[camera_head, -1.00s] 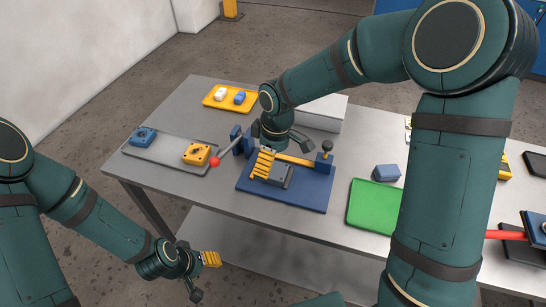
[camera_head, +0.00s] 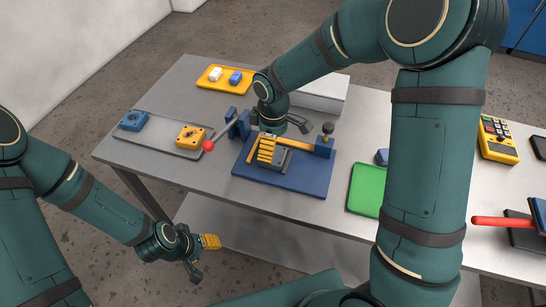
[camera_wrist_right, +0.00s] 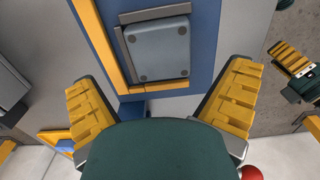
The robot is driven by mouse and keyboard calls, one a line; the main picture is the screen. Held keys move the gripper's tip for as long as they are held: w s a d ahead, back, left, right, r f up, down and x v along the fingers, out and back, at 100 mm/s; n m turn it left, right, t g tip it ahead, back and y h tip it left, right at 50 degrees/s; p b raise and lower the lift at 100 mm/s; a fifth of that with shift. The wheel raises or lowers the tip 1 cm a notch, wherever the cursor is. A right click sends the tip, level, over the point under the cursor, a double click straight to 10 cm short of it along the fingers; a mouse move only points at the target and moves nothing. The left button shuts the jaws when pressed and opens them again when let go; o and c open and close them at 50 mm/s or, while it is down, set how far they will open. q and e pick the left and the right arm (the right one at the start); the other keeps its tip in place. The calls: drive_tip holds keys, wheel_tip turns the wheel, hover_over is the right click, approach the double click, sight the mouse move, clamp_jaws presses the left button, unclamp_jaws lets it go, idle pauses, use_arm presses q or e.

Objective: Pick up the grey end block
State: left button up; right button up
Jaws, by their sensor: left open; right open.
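The grey end block (camera_head: 279,158), a squarish block with several dark dots on its face in the right wrist view (camera_wrist_right: 157,50), sits on the blue fixture board (camera_head: 310,185). It lies against dark grey and yellow edging. My right gripper (camera_head: 283,143) is open above the board, and its near finger hides part of the block in the head view. In the right wrist view its yellow-padded fingers (camera_wrist_right: 160,85) are spread wide, with the block ahead between them and apart from both. My left gripper (camera_head: 204,257) is open and empty off the bench's front edge.
A lever with a red knob (camera_head: 208,146) stands left of the board. A grey tray (camera_head: 160,137) holds a blue and a yellow part. A yellow tray (camera_head: 222,84) and white box (camera_head: 320,92) lie behind. A green mat (camera_head: 366,188) is right, partly behind my right arm.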

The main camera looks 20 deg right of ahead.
sight(280, 153)
wheel_tip(280, 153, down, 5)
drive_tip(key=shift+b, duration=0.6)
drive_tip(key=c, duration=1.2)
drive_tip(key=shift+r, duration=0.1)
drive_tip(key=shift+c, duration=0.2)
drive_tip(key=shift+r, duration=0.1)
